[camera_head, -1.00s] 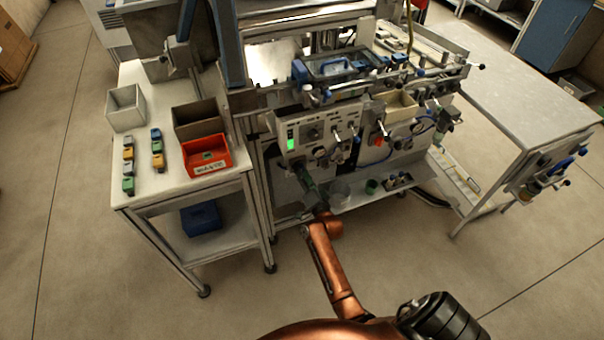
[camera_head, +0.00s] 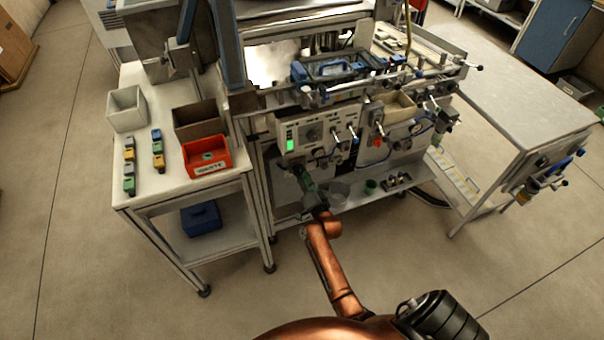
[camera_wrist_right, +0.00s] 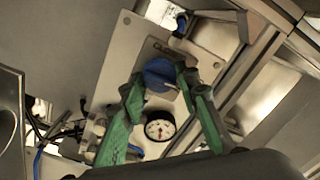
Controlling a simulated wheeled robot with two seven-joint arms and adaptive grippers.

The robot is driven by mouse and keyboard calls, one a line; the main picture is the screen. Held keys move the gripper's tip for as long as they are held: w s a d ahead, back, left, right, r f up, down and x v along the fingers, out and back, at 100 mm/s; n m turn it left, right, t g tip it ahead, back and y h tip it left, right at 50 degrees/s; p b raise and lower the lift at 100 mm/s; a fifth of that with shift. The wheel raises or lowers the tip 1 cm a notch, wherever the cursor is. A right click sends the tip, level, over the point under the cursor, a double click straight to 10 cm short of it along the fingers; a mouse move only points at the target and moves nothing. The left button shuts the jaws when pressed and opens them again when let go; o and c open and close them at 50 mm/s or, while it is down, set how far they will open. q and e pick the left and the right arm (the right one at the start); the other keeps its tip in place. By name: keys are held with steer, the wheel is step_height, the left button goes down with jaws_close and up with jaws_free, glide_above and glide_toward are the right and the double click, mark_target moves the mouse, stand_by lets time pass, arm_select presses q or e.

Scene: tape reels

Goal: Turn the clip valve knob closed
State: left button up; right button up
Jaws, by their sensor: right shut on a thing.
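The blue clip valve knob (camera_wrist_right: 160,73) sits on a pale panel in the right wrist view. My right gripper (camera_wrist_right: 159,84) has its green fingers on either side of the knob and is shut on it. A round white gauge with a red needle (camera_wrist_right: 160,126) is just below the knob. In the head view my right gripper (camera_head: 301,172) reaches the lower front of the machine (camera_head: 318,131), under the green display. The knob is hidden there behind the gripper. My left gripper is not in view.
A white table (camera_head: 155,185) at left holds an orange bin (camera_head: 206,158), a white bin, a brown bin and small coloured blocks. Levers (camera_head: 352,134) stick out of the panel right of my gripper. A low shelf (camera_head: 372,193) with small containers lies beside the arm. Floor in front is clear.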

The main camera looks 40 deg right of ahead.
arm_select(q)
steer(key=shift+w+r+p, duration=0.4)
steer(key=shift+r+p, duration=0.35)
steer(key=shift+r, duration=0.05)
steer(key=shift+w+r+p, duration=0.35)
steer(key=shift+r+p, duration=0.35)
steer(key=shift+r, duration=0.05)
arm_select(e)
steer(key=shift+f+n, duration=0.1)
steer(key=shift+n, duration=8.1)
steer(key=o, duration=1.2)
steer(key=shift+c, duration=0.2)
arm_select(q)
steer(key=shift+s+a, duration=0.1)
arm_select(e)
steer(key=shift+s+a, duration=0.1)
steer(key=v, duration=0.7)
steer(key=shift+s, duration=0.15)
